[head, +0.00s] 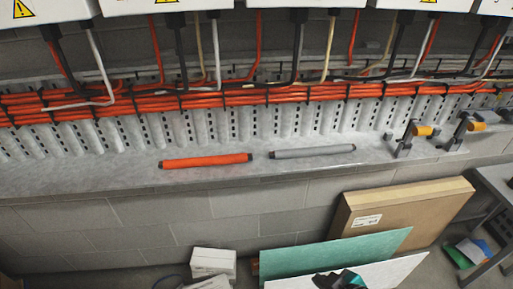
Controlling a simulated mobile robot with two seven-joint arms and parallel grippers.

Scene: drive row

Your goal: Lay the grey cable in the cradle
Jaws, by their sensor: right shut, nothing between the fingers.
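The grey cable (312,152) is a short straight piece with dark ends. It lies on the grey ledge (225,179), just right of a similar orange cable piece (207,161). To its right on the ledge stand two dark brackets with orange parts, one nearer (403,146) and one farther right (457,136); they look like the cradle. The grey cable lies apart from them. My right gripper (340,279), dark with some teal, shows at the bottom edge, well below and apart from the cable. It is shut and empty. My left gripper is out of view.
Orange cable bundles (200,100) run along the perforated wall behind the ledge, with wires rising to white boxes (300,3). Below the ledge are a cardboard box (400,208), a green panel (335,256) and white boxes (213,262). The ledge's left part is clear.

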